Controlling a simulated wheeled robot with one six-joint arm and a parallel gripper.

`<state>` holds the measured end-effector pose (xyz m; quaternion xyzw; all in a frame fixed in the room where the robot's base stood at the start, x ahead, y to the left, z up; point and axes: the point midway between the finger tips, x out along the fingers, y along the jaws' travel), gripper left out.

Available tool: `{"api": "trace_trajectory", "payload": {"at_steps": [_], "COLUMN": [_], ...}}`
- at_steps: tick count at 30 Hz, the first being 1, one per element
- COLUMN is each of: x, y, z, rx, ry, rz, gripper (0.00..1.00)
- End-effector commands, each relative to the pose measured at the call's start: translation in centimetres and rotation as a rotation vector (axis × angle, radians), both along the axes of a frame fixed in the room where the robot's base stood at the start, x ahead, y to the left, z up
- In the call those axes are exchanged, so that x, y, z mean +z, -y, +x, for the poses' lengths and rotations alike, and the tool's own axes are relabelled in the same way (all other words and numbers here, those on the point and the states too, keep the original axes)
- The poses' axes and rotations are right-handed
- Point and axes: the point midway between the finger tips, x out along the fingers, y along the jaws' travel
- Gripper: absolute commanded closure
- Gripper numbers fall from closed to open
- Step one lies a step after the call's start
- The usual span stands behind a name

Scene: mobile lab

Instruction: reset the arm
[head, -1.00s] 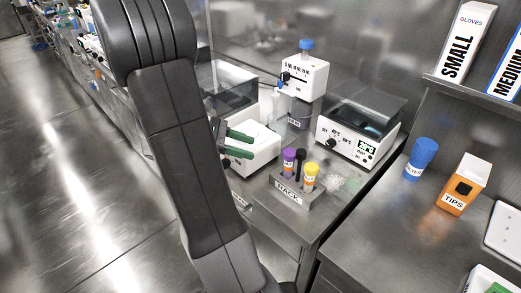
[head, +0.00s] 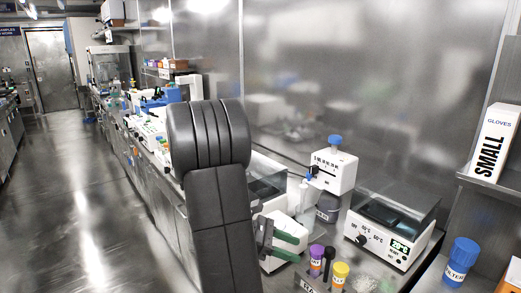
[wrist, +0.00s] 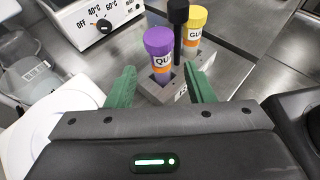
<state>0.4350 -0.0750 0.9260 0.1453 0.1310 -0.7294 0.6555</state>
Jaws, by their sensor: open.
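My gripper (head: 299,246) has green fingers and is open, with nothing between its tips in the head view. In the wrist view its two fingers (wrist: 160,75) flank the line of sight to a purple-capped tube (wrist: 158,52), which stands upright in a grey rack (wrist: 172,90). A black pen-like item (wrist: 178,22) and a yellow-capped tube (wrist: 194,28) stand in the same rack. In the head view the purple-capped tube (head: 316,258) and yellow-capped tube (head: 340,273) are just right of the fingers. My dark arm hides part of the bench.
A white dial device with a lit display (head: 388,235) stands right of the rack. A white unit with a blue top (head: 334,170) is behind. A blue-capped jar (head: 461,262) and a glove box (head: 494,145) are at the right. The aisle floor (head: 80,190) at left is clear.

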Motion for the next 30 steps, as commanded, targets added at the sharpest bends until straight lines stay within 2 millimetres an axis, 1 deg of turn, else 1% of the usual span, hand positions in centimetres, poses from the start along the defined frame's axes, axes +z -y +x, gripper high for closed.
{"api": "trace_trajectory", "payload": {"at_steps": [1,6,9,10,11,12,17,21,30], "x": [-0.4,-1.6,-2.2,-2.9,-1.7,-1.1,0.2,0.6,0.5], "y": [1.0,3.7,5.0,5.1,4.9,4.9,4.9,4.9,4.8], "z": [-0.2,-0.5,-0.6,-0.6,-0.5,-0.5,-0.5,-0.5,-0.5], "rx": [-0.003,-0.003,-0.003,-0.002,0.001,0.002,0.001,0.001,0.001], "ry": [-0.003,-0.003,-0.003,-0.004,0.0,0.004,0.002,0.0,-0.001], "rz": [-0.001,-0.001,-0.001,0.0,0.001,0.001,0.001,0.001,0.0], "gripper": [0.52,0.52,0.52,0.52,0.52,0.52,0.52,0.52,0.52]}}
